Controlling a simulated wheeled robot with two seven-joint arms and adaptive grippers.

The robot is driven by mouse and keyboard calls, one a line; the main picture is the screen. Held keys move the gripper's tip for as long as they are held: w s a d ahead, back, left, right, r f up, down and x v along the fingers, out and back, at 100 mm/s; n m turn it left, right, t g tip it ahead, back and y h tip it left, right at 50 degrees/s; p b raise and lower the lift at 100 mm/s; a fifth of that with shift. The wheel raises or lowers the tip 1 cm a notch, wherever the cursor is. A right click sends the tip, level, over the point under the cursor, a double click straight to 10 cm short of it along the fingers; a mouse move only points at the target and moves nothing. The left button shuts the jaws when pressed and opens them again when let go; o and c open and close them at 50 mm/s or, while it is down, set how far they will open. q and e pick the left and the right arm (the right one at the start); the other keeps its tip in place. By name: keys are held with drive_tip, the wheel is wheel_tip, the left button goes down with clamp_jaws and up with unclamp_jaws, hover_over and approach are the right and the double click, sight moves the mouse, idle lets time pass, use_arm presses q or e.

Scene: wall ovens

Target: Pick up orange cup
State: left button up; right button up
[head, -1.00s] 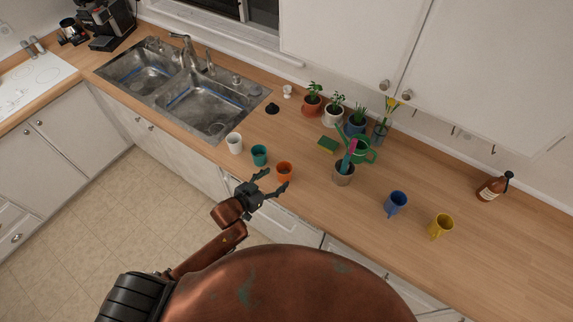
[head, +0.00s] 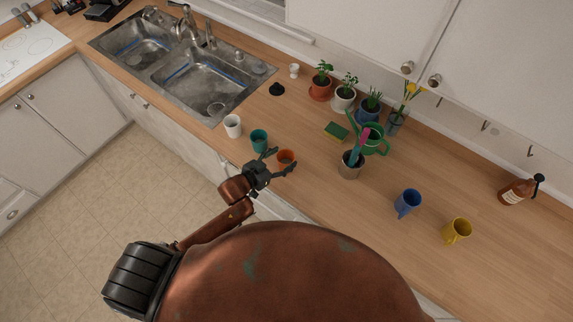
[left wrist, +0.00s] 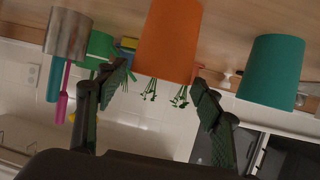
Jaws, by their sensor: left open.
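The orange cup (head: 286,157) stands upright on the wooden counter near its front edge. My left gripper (head: 282,160) is open at the cup, and its fingers partly cover it in the head view. In the left wrist view, which is upside down, the orange cup (left wrist: 168,40) sits ahead between the two spread fingertips (left wrist: 160,85). I cannot tell whether either finger touches it. My right gripper is not in view.
A teal cup (head: 259,140) stands close left of the orange cup, with a white cup (head: 232,126) farther left. A metal holder (head: 350,168) with colored utensils is to the right. Blue (head: 408,203) and yellow (head: 457,230) mugs stand farther right.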

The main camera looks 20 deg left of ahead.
sight(291, 156)
use_arm(q)
drive_tip(key=shift+s+f+b, duration=0.1)
drive_tip(key=shift+f+b, duration=0.5)
drive_tip(key=shift+f, duration=0.4)
drive_tip(key=x, duration=0.3)
drive_tip(key=shift+w+d, duration=0.1)
drive_tip(key=shift+w, duration=0.15)
drive_tip(key=p+x, duration=0.1)
drive_tip(key=x, duration=0.2)
drive_tip(key=shift+w+d+f, duration=0.1)
drive_tip(key=shift+w+f, duration=0.05)
drive_tip(key=shift+w+d+f, duration=0.2)
drive_tip(key=shift+w+f, duration=0.1)
drive_tip(key=shift+w, duration=0.1)
drive_tip(key=shift+s, duration=0.1)
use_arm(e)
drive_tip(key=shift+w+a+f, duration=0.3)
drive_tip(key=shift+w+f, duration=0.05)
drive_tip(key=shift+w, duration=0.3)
use_arm(q)
drive_tip(key=shift+c, duration=0.7)
drive_tip(key=c, duration=1.3)
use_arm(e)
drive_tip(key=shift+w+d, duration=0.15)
